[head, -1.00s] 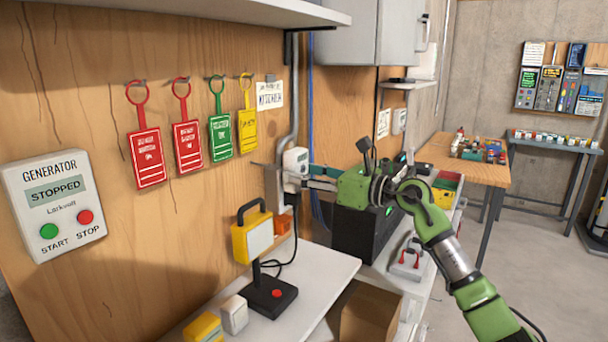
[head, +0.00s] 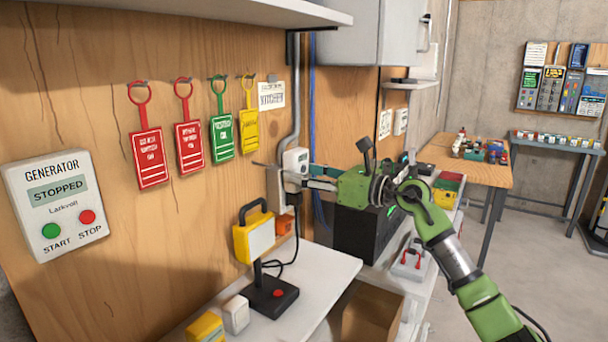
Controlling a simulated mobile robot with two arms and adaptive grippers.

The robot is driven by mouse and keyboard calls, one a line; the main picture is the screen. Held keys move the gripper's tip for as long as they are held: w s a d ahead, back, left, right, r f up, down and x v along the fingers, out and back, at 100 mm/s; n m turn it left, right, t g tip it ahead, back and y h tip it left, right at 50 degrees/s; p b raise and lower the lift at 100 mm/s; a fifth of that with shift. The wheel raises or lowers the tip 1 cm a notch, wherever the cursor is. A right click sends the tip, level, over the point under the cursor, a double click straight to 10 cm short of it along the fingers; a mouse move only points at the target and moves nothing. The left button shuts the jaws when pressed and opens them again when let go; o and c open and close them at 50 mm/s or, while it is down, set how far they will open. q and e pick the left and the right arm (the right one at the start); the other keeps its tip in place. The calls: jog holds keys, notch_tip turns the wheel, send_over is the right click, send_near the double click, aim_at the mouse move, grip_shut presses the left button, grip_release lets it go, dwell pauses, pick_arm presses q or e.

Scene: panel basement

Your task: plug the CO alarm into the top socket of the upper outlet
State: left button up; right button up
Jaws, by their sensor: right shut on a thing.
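The CO alarm (head: 295,161) is a small white box with a grey display, held up against the wooden wall panel beside the grey conduit. My right gripper (head: 304,180) comes in from the right and is shut on the alarm. The upper outlet is mostly hidden behind the alarm and fingers, so I cannot tell whether the alarm is seated in its top socket. A black plug (head: 293,198) with a cord sits just below the alarm. My left gripper is not in view.
A black unit (head: 360,232) is under my right gripper. Hanging tags (head: 188,145) and the generator panel (head: 56,205) are on the wall to the left.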

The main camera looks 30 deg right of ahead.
jog(key=shift+w, duration=0.1)
jog(key=o, duration=1.3)
jog(key=v, duration=1.2)
jog(key=shift+a, duration=0.1)
